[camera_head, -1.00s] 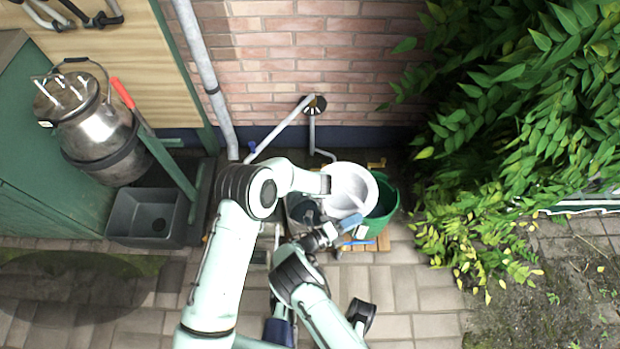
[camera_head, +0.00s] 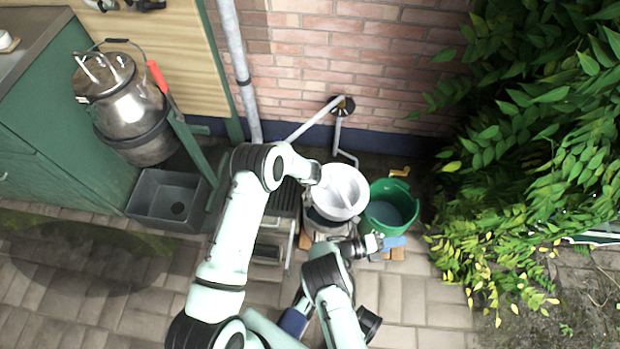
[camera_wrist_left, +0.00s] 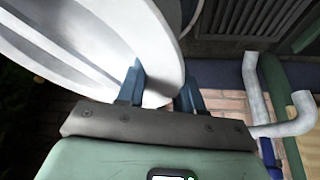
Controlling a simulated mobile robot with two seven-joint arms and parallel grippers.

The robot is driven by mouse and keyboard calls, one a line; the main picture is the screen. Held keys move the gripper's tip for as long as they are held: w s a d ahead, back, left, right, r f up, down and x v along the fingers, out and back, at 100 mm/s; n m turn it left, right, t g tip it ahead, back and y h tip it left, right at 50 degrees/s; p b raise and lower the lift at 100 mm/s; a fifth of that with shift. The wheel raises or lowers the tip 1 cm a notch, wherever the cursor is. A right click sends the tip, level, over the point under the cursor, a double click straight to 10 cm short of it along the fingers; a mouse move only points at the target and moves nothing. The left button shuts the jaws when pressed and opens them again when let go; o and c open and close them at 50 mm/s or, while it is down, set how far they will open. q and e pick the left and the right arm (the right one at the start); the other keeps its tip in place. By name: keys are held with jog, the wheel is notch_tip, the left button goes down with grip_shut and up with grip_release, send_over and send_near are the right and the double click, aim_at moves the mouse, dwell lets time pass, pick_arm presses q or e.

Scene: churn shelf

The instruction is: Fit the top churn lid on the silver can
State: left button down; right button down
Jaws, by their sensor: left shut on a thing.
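The round pale grey lid (camera_head: 343,196) hangs in my left gripper (camera_head: 318,174), which is shut on its rim. In the left wrist view the lid (camera_wrist_left: 85,45) fills the upper left, tilted, with its edge between the blue fingers (camera_wrist_left: 160,88). A silver can (camera_head: 322,228) shows partly below the lid in the head view. The lid hides most of its mouth, and I cannot tell whether they touch. My right gripper (camera_head: 373,243) is beside the can, at its lower right. Its fingers are too small to read.
A green bucket (camera_head: 412,212) stands just right of the lid. A large steel churn (camera_head: 125,105) and a dark grey basin (camera_head: 150,190) are at the left. A wall pipe (camera_head: 318,118) runs behind the can. Leafy bushes (camera_head: 550,150) fill the right side.

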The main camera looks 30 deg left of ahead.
pick_arm(q)
jog(key=shift+s+a+f+b, duration=0.1)
jog(key=shift+a+f+b, duration=0.35)
jog(key=shift+f+b, duration=0.5)
jog(key=shift+s+a+f+b, duration=0.1)
jog(key=shift+a+f+b, duration=0.3)
jog(key=shift+f+b, duration=0.55)
jog(key=shift+s+a+f+b, duration=0.1)
jog(key=shift+a+f+b, duration=0.4)
jog(key=shift+b, duration=0.8)
jog(key=shift+f+b, duration=0.2)
jog(key=shift+b, duration=0.7)
jog(key=shift+h+b, duration=0.3)
jog(key=shift+b, duration=0.05)
jog(key=shift+r+t+b, duration=0.2)
jog(key=shift+t+b, duration=0.1)
jog(key=shift+b, duration=0.55)
